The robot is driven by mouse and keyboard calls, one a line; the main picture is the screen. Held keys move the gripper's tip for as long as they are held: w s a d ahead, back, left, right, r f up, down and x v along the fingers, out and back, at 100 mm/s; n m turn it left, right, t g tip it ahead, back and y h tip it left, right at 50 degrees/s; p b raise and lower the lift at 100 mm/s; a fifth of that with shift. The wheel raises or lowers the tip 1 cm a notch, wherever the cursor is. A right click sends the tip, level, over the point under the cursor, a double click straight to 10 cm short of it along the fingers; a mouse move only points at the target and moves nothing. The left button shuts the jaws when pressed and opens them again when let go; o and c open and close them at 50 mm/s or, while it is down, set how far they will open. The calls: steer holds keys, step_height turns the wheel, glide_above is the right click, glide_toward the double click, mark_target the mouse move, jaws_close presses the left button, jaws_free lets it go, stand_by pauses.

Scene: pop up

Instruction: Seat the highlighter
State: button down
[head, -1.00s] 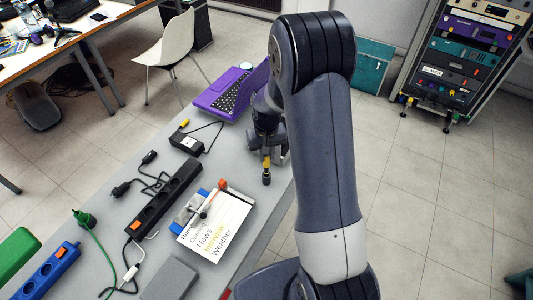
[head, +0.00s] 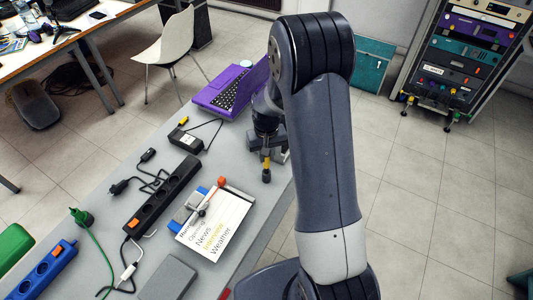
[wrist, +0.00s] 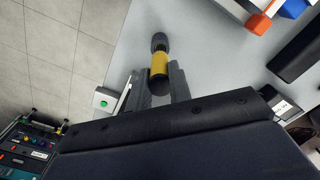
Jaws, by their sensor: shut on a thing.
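The highlighter (wrist: 159,65) is a short cylinder with a yellow middle and dark ends. My gripper (wrist: 158,78) is shut on it, with one grey finger on each side in the wrist view. In the head view, the highlighter (head: 266,168) hangs roughly upright below my gripper (head: 267,153), near the right edge of the grey table. I cannot tell whether its lower end touches the table. My arm hides part of the gripper and the table beside it. No seat for the highlighter can be made out.
A clipboard with a paper (head: 222,224) lies left of and nearer than the gripper. A black power strip (head: 162,196), a black adapter (head: 186,139) and a purple laptop (head: 228,92) are on the table (head: 120,232).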

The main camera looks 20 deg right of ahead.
mark_target(267, 161)
steer(key=shift+f+b, duration=1.35)
steer(key=shift+f, duration=0.35)
steer(key=c, duration=1.2)
jaws_free()
step_height(267, 161, up, 11)
steer(key=shift+f+b, duration=0.1)
steer(key=shift+b, duration=0.35)
